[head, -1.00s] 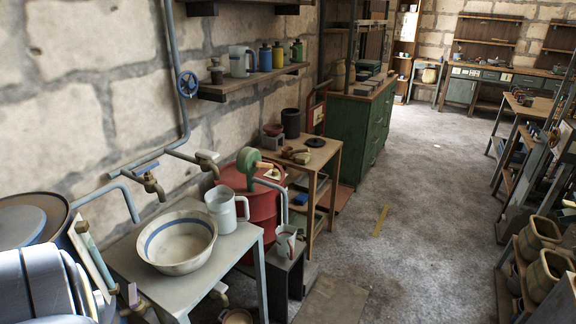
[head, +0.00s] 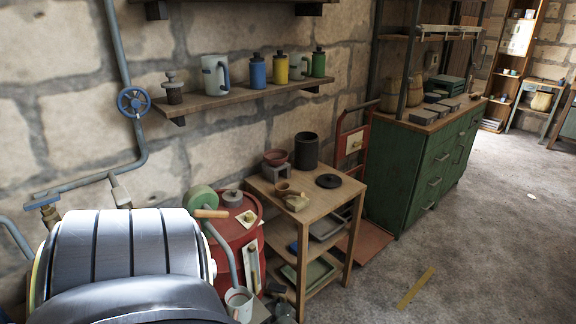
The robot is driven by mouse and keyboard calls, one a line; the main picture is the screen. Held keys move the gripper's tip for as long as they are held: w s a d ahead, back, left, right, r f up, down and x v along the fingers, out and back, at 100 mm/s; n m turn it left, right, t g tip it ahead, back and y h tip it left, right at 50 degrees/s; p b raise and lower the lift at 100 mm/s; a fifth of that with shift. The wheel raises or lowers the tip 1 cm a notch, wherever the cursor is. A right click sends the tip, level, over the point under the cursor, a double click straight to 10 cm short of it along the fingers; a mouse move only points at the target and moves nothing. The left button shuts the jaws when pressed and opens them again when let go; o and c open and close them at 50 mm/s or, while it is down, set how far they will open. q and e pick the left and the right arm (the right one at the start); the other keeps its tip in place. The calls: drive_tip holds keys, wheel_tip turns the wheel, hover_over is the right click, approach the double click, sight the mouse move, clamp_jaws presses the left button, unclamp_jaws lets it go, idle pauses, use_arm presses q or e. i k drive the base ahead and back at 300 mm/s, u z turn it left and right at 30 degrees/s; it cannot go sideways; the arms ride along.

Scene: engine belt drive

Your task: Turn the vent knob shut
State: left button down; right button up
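The red drum (head: 236,240) stands left of the wooden side table. On its top are a green hand pump (head: 201,201) with a wooden handle, a round grey cap (head: 232,198) and a small brass-coloured knob (head: 249,217) on a pale plate. The small knob looks like the vent knob, but its turned position is too small to tell. A blue handwheel (head: 133,102) sits on the wall pipe above left. A large silver and black rounded part, which seems to be my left arm, fills the lower left. Neither gripper shows.
The side table (head: 322,190) holds a black canister (head: 306,150), a black disc and small bowls. A white mug (head: 239,304) is below the pump spout. A wall shelf (head: 240,97) carries several cans.

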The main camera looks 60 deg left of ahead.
sight(250, 218)
drive_tip(key=i, duration=1.45)
drive_tip(key=u, duration=3.85)
